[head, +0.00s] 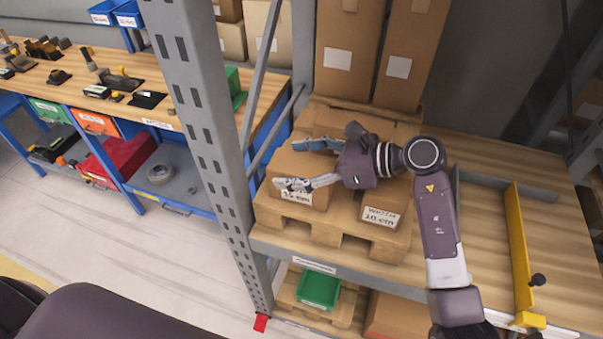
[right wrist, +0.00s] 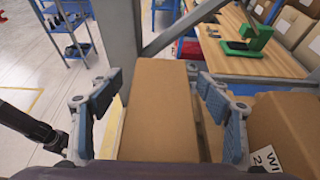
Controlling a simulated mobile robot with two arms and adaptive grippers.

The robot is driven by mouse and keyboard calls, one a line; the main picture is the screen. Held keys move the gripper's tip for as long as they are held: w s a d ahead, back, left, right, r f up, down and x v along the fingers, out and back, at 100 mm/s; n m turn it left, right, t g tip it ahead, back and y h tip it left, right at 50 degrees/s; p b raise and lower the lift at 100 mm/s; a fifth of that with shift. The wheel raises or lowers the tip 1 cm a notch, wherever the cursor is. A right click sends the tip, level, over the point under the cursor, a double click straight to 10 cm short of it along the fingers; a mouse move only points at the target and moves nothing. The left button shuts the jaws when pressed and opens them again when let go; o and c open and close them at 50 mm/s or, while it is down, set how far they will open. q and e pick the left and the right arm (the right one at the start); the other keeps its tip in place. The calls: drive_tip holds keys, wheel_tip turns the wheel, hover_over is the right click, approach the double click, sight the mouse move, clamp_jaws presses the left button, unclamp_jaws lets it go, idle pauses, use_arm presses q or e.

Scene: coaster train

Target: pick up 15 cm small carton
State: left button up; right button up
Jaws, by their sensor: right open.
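A small brown carton (head: 287,166) sits on a wooden pallet (head: 301,226) on the shelf, with a white label on its front face. My right gripper (head: 289,165) is open, its fingers on either side of this carton. In the right wrist view the carton (right wrist: 160,108) stands between the two blue-padded fingers (right wrist: 155,88), with a gap showing on at least one side. The gripper hides part of the carton in the head view. I cannot read the label's size for sure. My left gripper is not in view.
Another labelled carton (head: 381,217) stands close by on the same pallet. Tall cartons (head: 345,50) stand behind. A grey upright post (head: 205,130) is to the left. A yellow rail (head: 519,240) lies on the bare shelf boards at right. A green bin (head: 318,289) is below.

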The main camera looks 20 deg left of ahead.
drive_tip(key=shift+a+f, duration=0.1)
drive_tip(key=shift+w, duration=0.1)
drive_tip(key=shift+c, duration=0.3)
drive_tip(key=c, duration=1.5)
drive_tip(key=shift+c, duration=0.9)
drive_tip(key=shift+r, duration=0.2)
